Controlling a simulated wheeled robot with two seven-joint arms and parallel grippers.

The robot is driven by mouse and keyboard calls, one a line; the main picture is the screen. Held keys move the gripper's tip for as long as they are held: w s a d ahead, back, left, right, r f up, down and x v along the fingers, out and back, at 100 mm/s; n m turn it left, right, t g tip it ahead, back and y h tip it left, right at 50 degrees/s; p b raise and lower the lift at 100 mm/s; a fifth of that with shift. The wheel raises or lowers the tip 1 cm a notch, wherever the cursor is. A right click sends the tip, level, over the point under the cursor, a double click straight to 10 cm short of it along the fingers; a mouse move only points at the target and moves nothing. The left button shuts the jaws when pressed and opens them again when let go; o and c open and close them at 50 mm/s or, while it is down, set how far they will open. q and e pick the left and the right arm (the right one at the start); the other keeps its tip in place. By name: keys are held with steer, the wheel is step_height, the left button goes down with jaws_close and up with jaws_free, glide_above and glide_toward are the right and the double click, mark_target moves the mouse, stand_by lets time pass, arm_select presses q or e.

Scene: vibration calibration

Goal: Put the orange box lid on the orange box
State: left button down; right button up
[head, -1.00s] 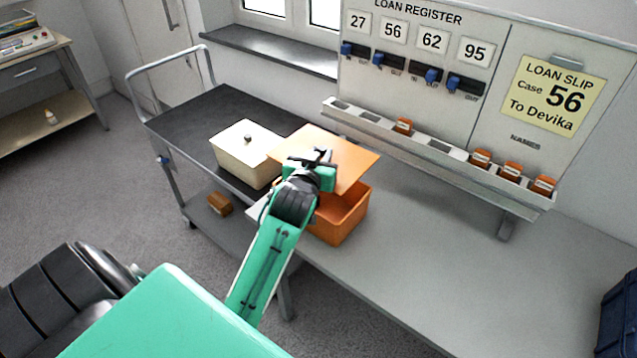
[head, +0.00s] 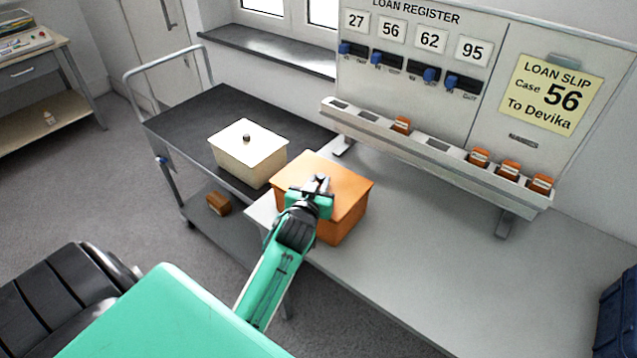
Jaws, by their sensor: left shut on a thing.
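The orange box lid (head: 340,183) lies flat over the top of the orange box (head: 345,224), and its edges look roughly in line with the box walls. The box stands at the left end of the grey table. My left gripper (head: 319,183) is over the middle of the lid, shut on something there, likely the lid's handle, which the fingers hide. The inside of the box is covered. Whether the lid is fully seated all round cannot be told. My right gripper is not in view.
A cream lidded box (head: 247,154) stands on the dark trolley (head: 195,125) left of the orange box. The loan register board (head: 430,70) with its tray of small orange blocks stands behind. The table (head: 430,250) to the right is clear.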

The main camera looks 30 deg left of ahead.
arm_select(q)
steer(key=shift+f, duration=0.5)
steer(key=c, duration=1.2)
jaws_free()
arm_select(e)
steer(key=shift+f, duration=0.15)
arm_select(q)
steer(key=shift+r, duration=0.1)
steer(key=shift+s+r, duration=0.15)
steer(key=shift+r, duration=0.4)
steer(key=b+v, duration=0.1)
steer(key=v, duration=1)
steer(key=shift+s+d+b, duration=0.15)
steer(key=shift+s+b, duration=0.2)
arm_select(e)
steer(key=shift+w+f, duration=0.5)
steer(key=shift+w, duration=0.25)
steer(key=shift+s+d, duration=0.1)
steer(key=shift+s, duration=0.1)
